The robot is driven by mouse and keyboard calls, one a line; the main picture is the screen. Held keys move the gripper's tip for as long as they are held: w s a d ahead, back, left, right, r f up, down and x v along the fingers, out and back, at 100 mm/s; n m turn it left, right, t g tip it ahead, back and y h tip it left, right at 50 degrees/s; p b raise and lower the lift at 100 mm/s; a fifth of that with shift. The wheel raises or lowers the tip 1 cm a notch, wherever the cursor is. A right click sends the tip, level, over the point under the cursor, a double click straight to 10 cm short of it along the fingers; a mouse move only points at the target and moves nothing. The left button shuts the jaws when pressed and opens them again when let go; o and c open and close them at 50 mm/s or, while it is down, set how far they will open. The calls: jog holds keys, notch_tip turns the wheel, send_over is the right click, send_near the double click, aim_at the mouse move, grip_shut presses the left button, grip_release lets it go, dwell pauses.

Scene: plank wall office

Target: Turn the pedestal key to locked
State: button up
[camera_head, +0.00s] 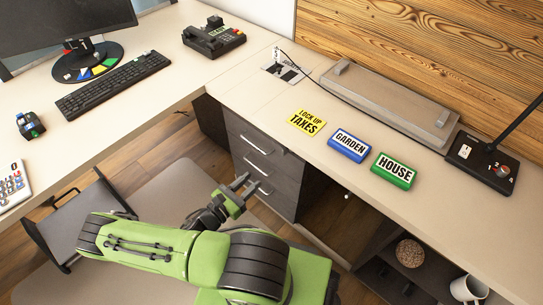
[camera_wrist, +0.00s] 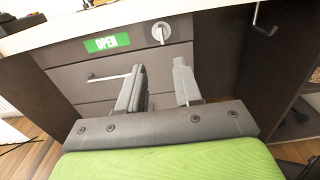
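The dark grey drawer pedestal (camera_head: 262,158) stands under the desk. In the wrist view its top front panel (camera_wrist: 70,54) carries a green label (camera_wrist: 107,42) reading OPEN. Right of the label is a round silver lock with a key (camera_wrist: 161,32), seen roughly end-on; its bow looks near upright. The key cannot be made out in the head view. My gripper (camera_head: 246,186) is in front of the pedestal's drawers. In the wrist view my gripper (camera_wrist: 161,82) is open and empty, its fingers apart. The key shows beyond and between the fingertips, not visibly touched.
Silver drawer handles (camera_head: 258,143) stick out of the pedestal. The desk edge overhangs above the lock. A grey chair (camera_head: 170,190) is at left and an open shelf (camera_head: 405,270) at right. Yellow, blue and green label blocks lie on the desk (camera_head: 260,95).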

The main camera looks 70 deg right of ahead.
aim_at(283, 153)
jog(key=b+x, duration=0.3)
jog(key=x, duration=1)
jog(key=shift+s+d+f, duration=0.1)
jog(key=shift+s+d, duration=0.3)
jog(key=shift+d, duration=0.3)
grip_shut()
